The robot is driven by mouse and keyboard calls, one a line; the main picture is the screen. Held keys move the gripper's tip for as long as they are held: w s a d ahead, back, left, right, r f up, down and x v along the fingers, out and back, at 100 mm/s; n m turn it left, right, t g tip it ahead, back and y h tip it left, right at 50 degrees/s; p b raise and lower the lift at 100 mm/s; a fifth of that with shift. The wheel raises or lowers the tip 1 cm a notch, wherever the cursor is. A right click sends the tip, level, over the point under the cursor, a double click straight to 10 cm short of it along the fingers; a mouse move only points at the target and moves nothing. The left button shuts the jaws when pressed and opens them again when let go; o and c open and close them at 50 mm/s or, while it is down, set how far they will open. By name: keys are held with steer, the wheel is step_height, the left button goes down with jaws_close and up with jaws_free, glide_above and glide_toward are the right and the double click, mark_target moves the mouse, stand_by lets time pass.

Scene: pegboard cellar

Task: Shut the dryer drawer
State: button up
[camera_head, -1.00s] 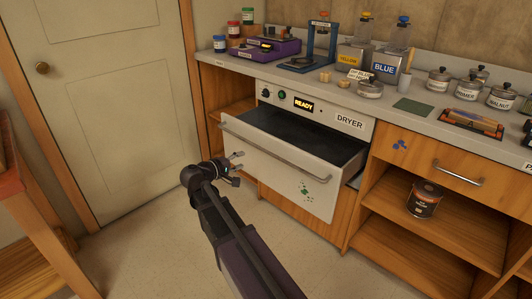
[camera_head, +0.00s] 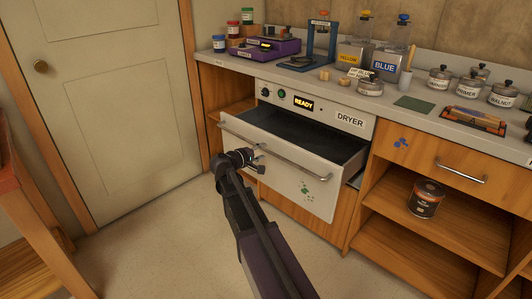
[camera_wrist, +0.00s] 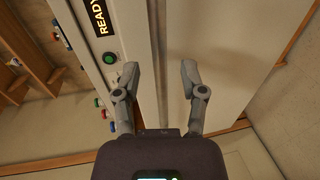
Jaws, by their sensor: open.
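The dryer (camera_head: 285,98) is built into the counter, with a display reading READY. Its drawer (camera_head: 275,172) is pulled out, and the dark inside shows behind the white front. A long bar handle (camera_head: 300,171) runs across the front. My gripper (camera_head: 256,158) is at the left part of the drawer front, close to the handle; I cannot tell whether it touches. In the wrist view my gripper (camera_wrist: 158,75) is open, with nothing between its fingers. The drawer front (camera_wrist: 225,60) fills the right of that view, and the dryer panel (camera_wrist: 108,45) shows at its left.
The counter (camera_head: 430,95) above carries bottles, jars and a purple device (camera_head: 265,47). Open shelves with a dark can (camera_head: 425,198) stand right of the dryer. A closed door (camera_head: 110,110) is at left. The floor (camera_head: 170,245) before the drawer is clear.

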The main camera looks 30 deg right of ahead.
steer(key=shift+x, duration=1.3)
jaws_close()
